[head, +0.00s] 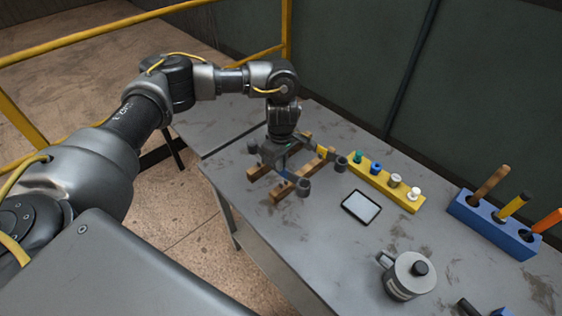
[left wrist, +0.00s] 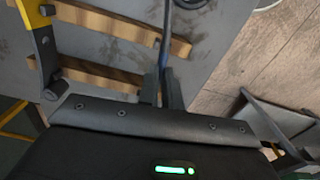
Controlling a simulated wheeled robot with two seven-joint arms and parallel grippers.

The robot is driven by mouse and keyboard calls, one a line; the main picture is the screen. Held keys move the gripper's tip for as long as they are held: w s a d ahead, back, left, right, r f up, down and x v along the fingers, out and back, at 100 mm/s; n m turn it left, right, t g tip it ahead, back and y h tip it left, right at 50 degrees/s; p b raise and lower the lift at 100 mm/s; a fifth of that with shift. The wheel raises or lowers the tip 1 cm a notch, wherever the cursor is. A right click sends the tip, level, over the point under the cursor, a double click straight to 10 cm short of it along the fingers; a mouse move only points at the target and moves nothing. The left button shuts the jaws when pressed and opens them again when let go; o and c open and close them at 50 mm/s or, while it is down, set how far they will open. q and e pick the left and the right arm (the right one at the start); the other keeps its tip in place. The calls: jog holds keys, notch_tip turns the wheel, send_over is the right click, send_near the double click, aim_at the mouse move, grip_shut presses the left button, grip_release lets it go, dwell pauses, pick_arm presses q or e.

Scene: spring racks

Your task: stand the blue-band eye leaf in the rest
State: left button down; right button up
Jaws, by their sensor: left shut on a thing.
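My left gripper (head: 284,160) points down over the table in the head view, above the wooden rest. In the left wrist view its fingers (left wrist: 163,88) are close together on a thin dark leaf with blue on it, the blue-band eye leaf (left wrist: 166,45). In the head view the leaf shows as a blue patch by a dark round eye (head: 304,187). The rest has two wooden bars (head: 286,189), also seen in the left wrist view (left wrist: 120,28). The leaf crosses over the bars; I cannot tell whether it touches them. My gripper hides part of both.
A yellow block (head: 380,187) with several coloured pegs stands right of the rest. A dark-framed tablet (head: 361,207) and a grey lidded pot (head: 408,275) lie nearer. A blue rack (head: 480,220) holds three handled tools. Bare table lies between them.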

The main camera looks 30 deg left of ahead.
aim_at(282, 175)
pick_arm(q)
jog(key=shift+f+b, duration=2.05)
jog(key=shift+b, duration=0.2)
dwell(2.2)
jog(key=c, duration=0.7)
grip_release()
jog(key=shift+s, duration=0.1)
jog(key=shift+r+p, duration=3.25)
jog(key=shift+r, duration=0.75)
